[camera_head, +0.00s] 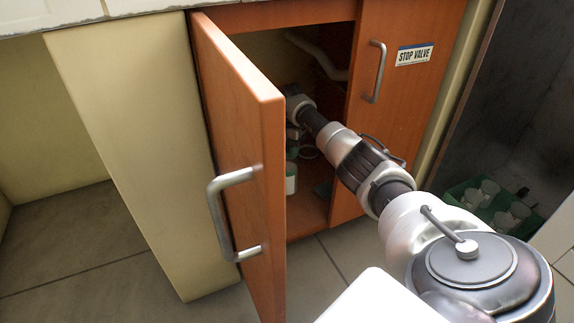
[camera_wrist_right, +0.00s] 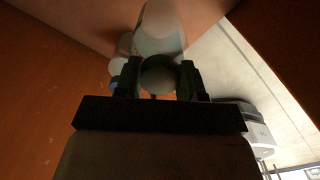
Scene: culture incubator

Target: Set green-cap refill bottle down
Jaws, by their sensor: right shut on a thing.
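My right arm reaches through the open cabinet doorway in the head view. Its gripper is mostly hidden in the shade there. In the wrist view the right gripper (camera_wrist_right: 159,84) is shut on a pale, rounded bottle (camera_wrist_right: 160,28) between its two dark fingers. I take this for the refill bottle, but its green cap cannot be made out. Whether its base touches the cabinet floor cannot be told. My left gripper is in neither view.
The wooden door (camera_head: 240,130) stands open left of my arm. A white container (camera_head: 291,180) with a greenish top stands inside the cabinet. A pale pipe (camera_head: 318,55) crosses above. A blue-capped item (camera_wrist_right: 117,82) is close to the gripper. A green crate (camera_head: 470,198) sits at the right.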

